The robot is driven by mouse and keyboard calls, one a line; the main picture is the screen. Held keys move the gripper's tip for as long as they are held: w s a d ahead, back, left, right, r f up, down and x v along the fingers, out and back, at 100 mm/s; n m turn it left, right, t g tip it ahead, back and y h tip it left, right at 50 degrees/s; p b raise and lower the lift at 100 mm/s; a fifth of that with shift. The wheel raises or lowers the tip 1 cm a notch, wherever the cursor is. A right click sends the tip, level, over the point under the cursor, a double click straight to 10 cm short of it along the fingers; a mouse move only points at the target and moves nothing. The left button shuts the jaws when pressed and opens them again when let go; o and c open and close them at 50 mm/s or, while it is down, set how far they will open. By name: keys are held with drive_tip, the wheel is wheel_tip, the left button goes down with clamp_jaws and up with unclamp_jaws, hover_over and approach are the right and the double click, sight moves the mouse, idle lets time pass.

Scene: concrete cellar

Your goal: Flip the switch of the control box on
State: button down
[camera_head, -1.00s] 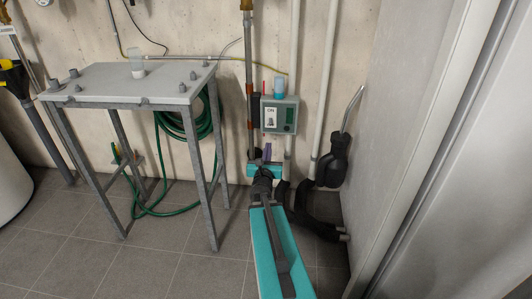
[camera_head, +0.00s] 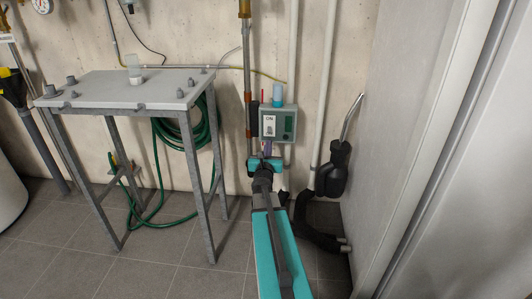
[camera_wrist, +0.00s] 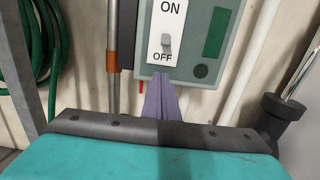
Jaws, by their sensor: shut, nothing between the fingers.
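The grey-green control box (camera_head: 287,124) hangs on the wall among the pipes. In the wrist view the control box (camera_wrist: 226,8) fills the top middle. Its white switch plate (camera_wrist: 157,20) reads ON above and OFF below. A small grey switch lever (camera_wrist: 166,44) sticks out just above the word OFF. My gripper (camera_head: 267,147) is just below the box in the head view. In the wrist view my gripper's purple fingers (camera_wrist: 161,84) are shut and empty, their tips just under OFF at the box's lower edge. Whether they touch the box I cannot tell.
A vertical copper-coloured pipe (camera_wrist: 113,50) runs left of the box, and a pale pipe (camera_head: 327,75) runs to its right. A grey table (camera_head: 120,91) and a green hose (camera_head: 174,132) are at left. A pale wall panel (camera_head: 400,130) stands close at right.

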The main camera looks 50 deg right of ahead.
sight(269, 130)
drive_tip(key=shift+s+a+r, duration=0.1)
drive_tip(key=shift+r, duration=0.85)
drive_tip(key=shift+s+a+r, duration=0.1)
drive_tip(key=shift+r, duration=0.85)
drive_tip(key=shift+w+r+p, duration=0.1)
drive_tip(key=shift+w+p, duration=0.05)
drive_tip(key=shift+p, duration=0.2)
drive_tip(key=shift+r+p, duration=0.15)
drive_tip(key=shift+p, duration=0.4)
drive_tip(key=shift+p, duration=0.85)
